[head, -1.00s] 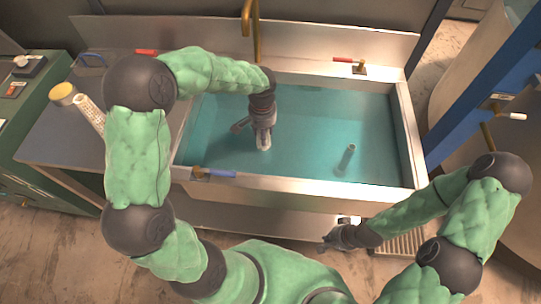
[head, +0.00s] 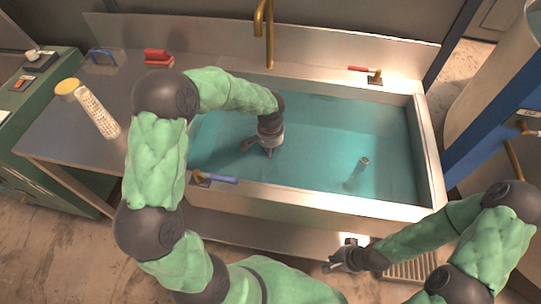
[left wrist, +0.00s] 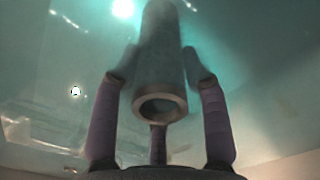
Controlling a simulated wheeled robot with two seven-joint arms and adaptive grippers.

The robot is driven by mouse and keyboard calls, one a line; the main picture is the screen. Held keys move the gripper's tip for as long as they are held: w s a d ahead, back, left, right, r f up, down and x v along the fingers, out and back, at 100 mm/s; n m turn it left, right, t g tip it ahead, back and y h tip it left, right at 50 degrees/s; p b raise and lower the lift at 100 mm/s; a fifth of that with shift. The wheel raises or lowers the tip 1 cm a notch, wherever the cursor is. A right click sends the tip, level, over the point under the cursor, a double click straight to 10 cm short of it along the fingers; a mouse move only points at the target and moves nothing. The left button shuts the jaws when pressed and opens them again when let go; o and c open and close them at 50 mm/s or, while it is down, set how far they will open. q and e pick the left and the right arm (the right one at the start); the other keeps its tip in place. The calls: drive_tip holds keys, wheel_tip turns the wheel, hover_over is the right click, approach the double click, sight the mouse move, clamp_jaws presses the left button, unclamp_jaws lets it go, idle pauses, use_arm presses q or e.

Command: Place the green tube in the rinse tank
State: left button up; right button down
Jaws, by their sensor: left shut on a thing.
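The rinse tank (head: 330,196) is a steel basin of teal water in the middle of the head view. My left gripper (head: 268,152) reaches down into the left half of the tank. In the left wrist view its fingers (left wrist: 160,105) are shut around a hollow grey-green tube (left wrist: 162,70), with its round open end facing the camera. In the head view the gripper mostly hides this tube. A second, greyish tube (head: 360,170) stands slightly tilted in the right half of the tank. My right gripper (head: 338,262) is empty, its fingers apart, outside the tank's front wall.
A brass faucet (head: 268,35) rises behind the tank. A blue-handled valve (head: 220,179) sits on the front rim and a red-handled one (head: 368,71) at the back right. A yellow-capped mesh cylinder (head: 97,110) and a red object (head: 158,58) are on the left bench.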

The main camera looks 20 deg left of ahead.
use_arm(q)
drive_tip(key=shift+f, duration=0.75)
drive_tip(key=shift+f, duration=0.2)
drive_tip(key=o, duration=1.3)
drive_tip(key=shift+c, duration=0.2)
wheel_tip(320, 180, up, 12)
drive_tip(key=p, duration=0.4)
drive_tip(key=shift+r+p, duration=0.2)
drive_tip(key=shift+p, duration=0.15)
drive_tip(key=shift+d, duration=0.1)
